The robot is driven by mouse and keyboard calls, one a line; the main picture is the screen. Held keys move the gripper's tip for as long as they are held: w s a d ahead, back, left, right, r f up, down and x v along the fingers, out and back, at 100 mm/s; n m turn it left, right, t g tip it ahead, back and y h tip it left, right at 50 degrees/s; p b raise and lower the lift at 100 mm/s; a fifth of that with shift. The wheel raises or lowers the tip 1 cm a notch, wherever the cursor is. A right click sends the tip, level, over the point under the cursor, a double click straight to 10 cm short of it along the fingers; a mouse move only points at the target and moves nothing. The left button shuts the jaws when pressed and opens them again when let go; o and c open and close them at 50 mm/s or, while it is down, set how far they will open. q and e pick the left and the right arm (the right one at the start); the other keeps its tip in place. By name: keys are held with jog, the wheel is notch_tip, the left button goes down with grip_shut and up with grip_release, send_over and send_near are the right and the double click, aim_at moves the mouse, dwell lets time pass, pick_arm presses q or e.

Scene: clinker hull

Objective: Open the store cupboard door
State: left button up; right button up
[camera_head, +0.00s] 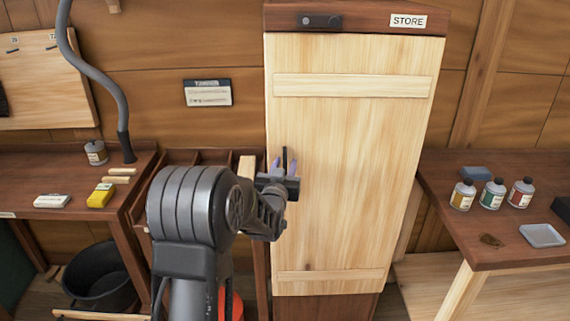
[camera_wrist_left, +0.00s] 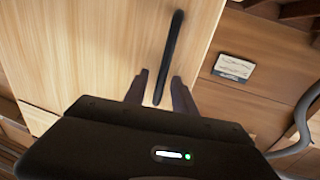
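The store cupboard door (camera_head: 350,180) is a tall pale wood panel with two cross battens, under a dark header with a STORE label (camera_head: 408,21). It looks shut. Its handle (camera_head: 285,158) is a thin black upright bar near the left edge, and it also shows in the wrist view (camera_wrist_left: 171,50). My left gripper (camera_head: 283,166) is at the handle's lower part. In the wrist view its two fingers (camera_wrist_left: 159,90) stand apart, one on each side of the bar, with gaps showing. My forearm hides part of the area left of the door. My right gripper is not in view.
A bench (camera_head: 500,255) with several bottles and a grey tray (camera_head: 542,236) stands right of the cupboard. A workbench (camera_head: 60,165) with a grey hose (camera_head: 100,80) is at left, a black bucket (camera_head: 100,275) below. A small sign (camera_head: 208,92) hangs left of the door.

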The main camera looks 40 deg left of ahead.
pick_arm(q)
grip_shut()
dwell(0.3)
dwell(1.2)
